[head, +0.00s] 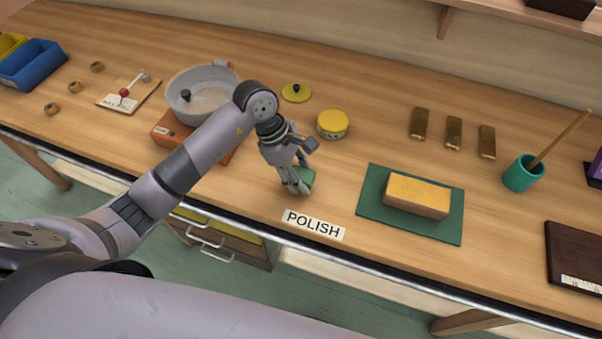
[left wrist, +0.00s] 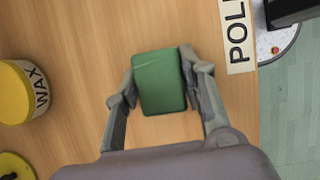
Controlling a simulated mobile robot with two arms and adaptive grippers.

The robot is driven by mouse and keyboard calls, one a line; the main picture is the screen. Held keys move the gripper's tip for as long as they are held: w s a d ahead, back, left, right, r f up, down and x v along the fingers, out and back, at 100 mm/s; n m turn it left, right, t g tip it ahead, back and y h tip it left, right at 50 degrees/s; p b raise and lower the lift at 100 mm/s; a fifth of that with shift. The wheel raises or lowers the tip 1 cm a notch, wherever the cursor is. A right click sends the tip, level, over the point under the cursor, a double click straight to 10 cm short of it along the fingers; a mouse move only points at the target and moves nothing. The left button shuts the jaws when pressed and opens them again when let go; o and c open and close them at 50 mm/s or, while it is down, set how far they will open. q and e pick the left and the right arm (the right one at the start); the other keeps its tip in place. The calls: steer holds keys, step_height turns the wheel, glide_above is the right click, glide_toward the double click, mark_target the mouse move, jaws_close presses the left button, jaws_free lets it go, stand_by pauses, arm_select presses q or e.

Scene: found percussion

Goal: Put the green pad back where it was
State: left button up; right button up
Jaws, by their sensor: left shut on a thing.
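The green pad (left wrist: 160,82) is a small green block between the two fingers of my left gripper (left wrist: 158,88) in the left wrist view. The fingers touch it on both sides. In the head view the left gripper (head: 295,185) is low over the wooden bench, and part of the pad (head: 306,177) shows beside its fingers. I cannot tell whether the pad touches the bench. The POLISH label (head: 314,225) lies just in front of the gripper, near the bench's front edge. My right gripper is not in view.
A yellow WAX tin (head: 333,124) and its yellow lid (head: 296,92) are behind the gripper. A tan block (head: 417,195) sits on a green mat (head: 451,229) to the right. A metal pan (head: 203,91) stands behind my left arm. Bare bench lies between label and tin.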

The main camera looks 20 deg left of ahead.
arm_select(q)
steer(key=o, duration=1.1)
steer(key=shift+o, duration=0.2)
steer(key=shift+r, duration=0.1)
steer(key=b+v, duration=0.2)
steer(key=v, duration=1)
steer(key=shift+b, duration=0.4)
